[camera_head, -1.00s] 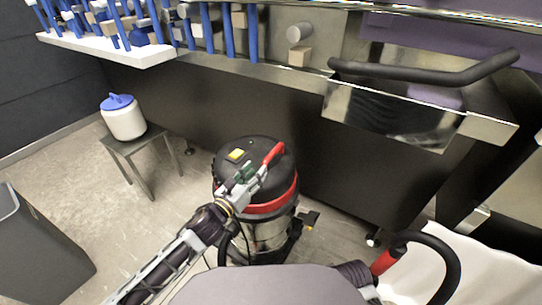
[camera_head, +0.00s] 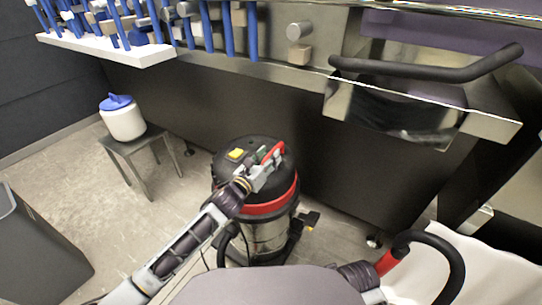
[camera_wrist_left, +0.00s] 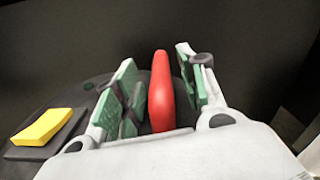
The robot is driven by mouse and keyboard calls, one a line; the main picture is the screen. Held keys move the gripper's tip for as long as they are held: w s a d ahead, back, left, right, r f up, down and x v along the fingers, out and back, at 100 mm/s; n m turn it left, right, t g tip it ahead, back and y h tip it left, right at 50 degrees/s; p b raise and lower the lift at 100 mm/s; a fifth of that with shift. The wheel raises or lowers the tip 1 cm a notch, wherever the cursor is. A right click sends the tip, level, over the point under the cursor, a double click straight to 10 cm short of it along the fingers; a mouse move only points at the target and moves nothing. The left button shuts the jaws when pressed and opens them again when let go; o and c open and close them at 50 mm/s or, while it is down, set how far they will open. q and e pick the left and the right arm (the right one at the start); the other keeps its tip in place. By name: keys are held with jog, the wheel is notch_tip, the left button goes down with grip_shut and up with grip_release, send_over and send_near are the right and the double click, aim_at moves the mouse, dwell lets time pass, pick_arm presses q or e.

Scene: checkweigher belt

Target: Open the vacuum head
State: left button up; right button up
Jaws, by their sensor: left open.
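The vacuum cleaner has a steel drum (camera_head: 266,237) and a black head (camera_head: 228,167) with a red band. It stands on the floor near the middle of the head view. A red handle (camera_head: 275,151) sits on top of the head. My left gripper (camera_head: 268,160) is over the head at this handle. In the left wrist view the red handle (camera_wrist_left: 160,95) stands between the two open fingers with green pads, with a gap on each side. My right gripper is not in view.
A yellow switch (camera_wrist_left: 48,127) is left of the fingers. A white jar with a blue lid (camera_head: 123,120) stands on a small table (camera_head: 133,144). A grey bin (camera_head: 40,250) is at lower left. A steel counter with a black bar (camera_head: 425,72) overhangs behind the vacuum.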

pick_arm(q)
jog(key=shift+x, duration=0.85)
grip_shut()
